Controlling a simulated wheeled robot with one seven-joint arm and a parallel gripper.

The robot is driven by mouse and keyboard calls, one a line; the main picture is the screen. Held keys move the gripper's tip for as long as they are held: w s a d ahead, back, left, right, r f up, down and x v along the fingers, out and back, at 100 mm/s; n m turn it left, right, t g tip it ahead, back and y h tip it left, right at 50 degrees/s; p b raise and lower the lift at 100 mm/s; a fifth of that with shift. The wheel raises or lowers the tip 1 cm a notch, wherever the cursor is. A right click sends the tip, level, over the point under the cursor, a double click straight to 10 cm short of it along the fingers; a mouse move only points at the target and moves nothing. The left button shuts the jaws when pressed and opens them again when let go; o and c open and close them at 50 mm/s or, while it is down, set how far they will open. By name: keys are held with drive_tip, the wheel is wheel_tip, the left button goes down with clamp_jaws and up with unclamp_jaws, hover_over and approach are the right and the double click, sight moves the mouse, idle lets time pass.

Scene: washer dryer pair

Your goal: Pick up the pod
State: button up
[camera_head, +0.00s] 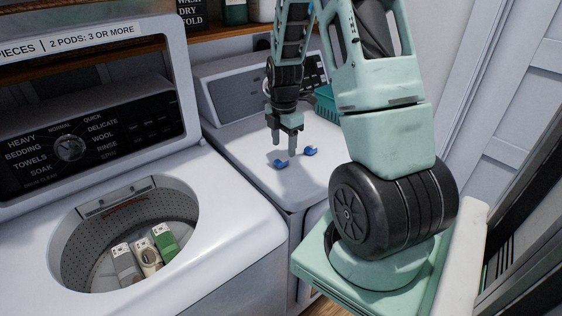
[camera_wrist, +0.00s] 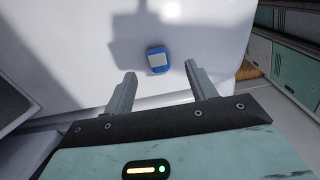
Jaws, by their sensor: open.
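Two small blue pods lie on the white top of the dryer (camera_head: 246,150) in the head view: a nearer pod (camera_head: 281,163) and a farther pod (camera_head: 310,151) to its right. My gripper (camera_head: 284,146) points down above the dryer top, close to the nearer pod. Its fingers are apart with nothing between them. In the wrist view one blue pod (camera_wrist: 159,61) with a pale top lies just beyond the line between the fingertips of my gripper (camera_wrist: 160,71), roughly centred. The other pod does not show there. The gap in height between fingers and pod is hard to tell.
The washer (camera_head: 230,215) stands open on the left, with several cartons (camera_head: 124,264) in its drum. A teal basket (camera_head: 325,103) sits at the back of the dryer top, partly behind my arm. The dryer's control panel rises behind. The surface around the pods is clear.

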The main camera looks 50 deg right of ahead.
sight(281, 165)
drive_tip(key=shift+w+a+f+p, duration=0.15)
drive_tip(key=shift+f+p, duration=0.3)
drive_tip(key=shift+f, duration=0.85)
drive_tip(key=shift+w+a+f+p, duration=0.1)
drive_tip(key=shift+f+p, duration=0.3)
drive_tip(key=shift+f, duration=0.9)
drive_tip(key=c, duration=1.1)
